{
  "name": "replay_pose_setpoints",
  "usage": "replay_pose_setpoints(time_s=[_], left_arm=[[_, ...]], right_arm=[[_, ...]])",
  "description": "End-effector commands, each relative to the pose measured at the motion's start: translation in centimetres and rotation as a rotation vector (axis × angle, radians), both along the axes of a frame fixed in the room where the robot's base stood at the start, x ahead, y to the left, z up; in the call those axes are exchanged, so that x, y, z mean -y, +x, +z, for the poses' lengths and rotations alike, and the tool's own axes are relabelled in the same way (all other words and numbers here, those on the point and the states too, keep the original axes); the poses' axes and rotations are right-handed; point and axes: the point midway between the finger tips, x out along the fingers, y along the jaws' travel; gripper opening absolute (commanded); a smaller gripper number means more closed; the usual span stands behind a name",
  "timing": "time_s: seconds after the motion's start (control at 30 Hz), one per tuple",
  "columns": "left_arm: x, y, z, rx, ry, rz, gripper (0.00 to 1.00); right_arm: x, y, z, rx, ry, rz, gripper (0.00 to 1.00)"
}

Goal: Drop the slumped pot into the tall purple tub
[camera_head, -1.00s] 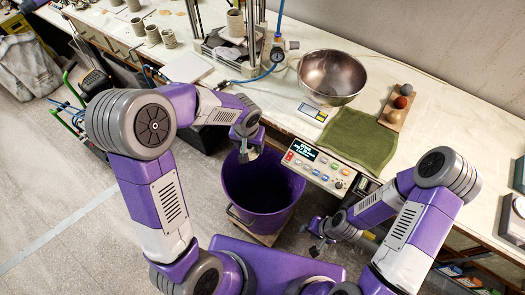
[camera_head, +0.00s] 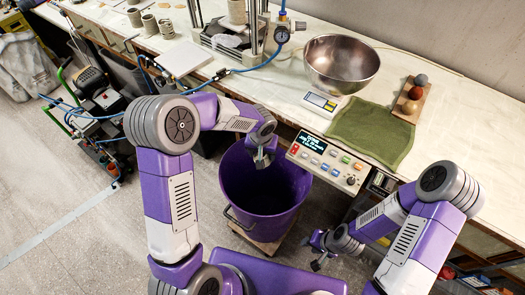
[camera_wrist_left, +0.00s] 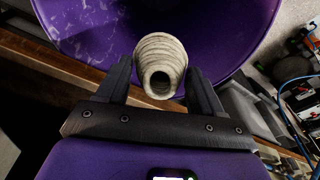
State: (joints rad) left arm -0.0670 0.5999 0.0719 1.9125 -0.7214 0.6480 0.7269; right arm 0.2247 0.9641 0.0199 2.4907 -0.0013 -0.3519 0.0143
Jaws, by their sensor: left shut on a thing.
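The tall purple tub (camera_head: 240,205) stands on a low base on the floor, in front of the bench, with its dark mouth facing up. My left gripper (camera_head: 262,160) is over the tub's far part. In the left wrist view, its two fingers (camera_wrist_left: 160,88) are shut on the slumped pot (camera_wrist_left: 160,52), a beige, ribbed, narrow piece with a round dark opening. The purple tub wall (camera_wrist_left: 85,28) shows behind and around the pot. In the head view the pot is mostly hidden by the gripper. My right gripper (camera_head: 318,262) is low, right of the tub; its finger gap is unclear.
The bench holds a metal bowl (camera_head: 341,64), a scale (camera_head: 320,103), a green cloth (camera_head: 370,132), a board with balls (camera_head: 406,102) and several pots (camera_head: 150,25). A control panel (camera_head: 326,163) sits at the bench edge beside the tub. Open floor lies left.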

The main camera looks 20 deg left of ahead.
Motion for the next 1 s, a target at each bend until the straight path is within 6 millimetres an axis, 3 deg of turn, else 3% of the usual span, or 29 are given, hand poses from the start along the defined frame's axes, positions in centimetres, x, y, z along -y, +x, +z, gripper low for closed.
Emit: replay_pose_setpoints(time_s=[0.13,0.43,0.47,0.63,1.0], left_arm=[[0.0,-0.01,-1.63,0.0,-0.001,0.001,0.34],[0.01,0.02,-1.72,0.001,-0.001,0.0,0.34],[0.01,0.02,-1.72,0.001,-0.001,0.0,0.7],[0.01,0.01,-1.72,0.001,-0.001,0.0,0.96],[0.01,-0.07,-1.02,0.001,0.0,0.0,0.96]], right_arm=[[0.01,-0.01,-1.23,0.0,0.0,0.0,0.39],[0.0,-0.01,-1.23,0.0,0.0,0.0,0.39],[0.0,-0.01,-1.23,0.0,0.0,0.0,0.39],[0.0,-0.01,-1.23,0.0,0.0,0.0,0.39],[0.0,-0.01,-0.94,0.0,0.0,0.0,0.39]])
